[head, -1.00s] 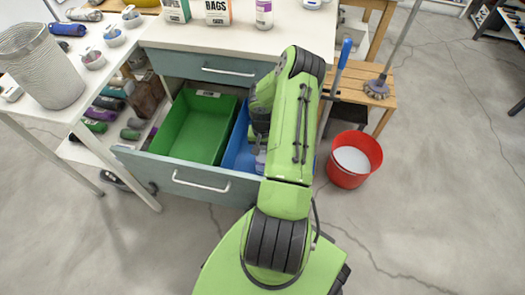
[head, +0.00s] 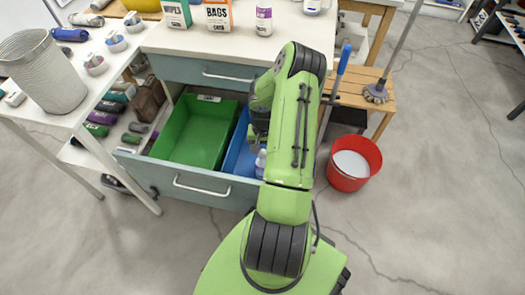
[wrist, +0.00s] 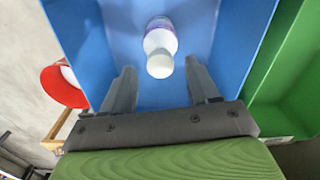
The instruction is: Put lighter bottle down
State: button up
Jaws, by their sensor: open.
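A bottle (wrist: 161,42) with a white cap and a purple-and-white label is in the blue bin (wrist: 95,35) of the open drawer. Part of the bottle (head: 260,163) also shows in the head view, beside my arm. My gripper (wrist: 160,68) is open, with one finger on each side of the bottle's cap end and a visible gap on both sides. In the head view my arm hides most of the blue bin (head: 237,150) and the fingertips.
A green bin (head: 195,135) stands left of the blue one inside the drawer (head: 190,184). The white countertop (head: 240,42) is above and behind. A red bucket (head: 354,163) stands on the floor to the right. A side table (head: 90,95) with a wire basket is at left.

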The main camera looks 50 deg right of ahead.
jog(key=w+a+r+n+h+p, duration=0.1)
jog(key=w+a+r+n, duration=0.15)
jog(key=r, duration=0.85)
jog(key=w+a+r+n+h+p, duration=0.15)
jog(key=a+r, duration=0.25)
jog(key=r, duration=0.7)
jog(key=a+r+n+t, duration=0.2)
jog(key=a+r, duration=0.7)
jog(key=s+a+r+n+t+y, duration=0.1)
jog(key=s+a+r+n+t, duration=0.2)
jog(key=s+a, duration=0.45)
jog(key=s+a+r+n+t+y, duration=0.1)
jog(key=s+a+r+n+y, duration=0.15)
jog(key=s+a+r, duration=0.45)
notch_tip(320, 180, up, 12)
jog(key=w+h+p, duration=0.1)
jog(key=p, duration=1.2)
jog(key=shift+w+a+r, duration=0.15)
jog(key=shift+w+a, duration=0.05)
jog(key=shift+a, duration=0.2)
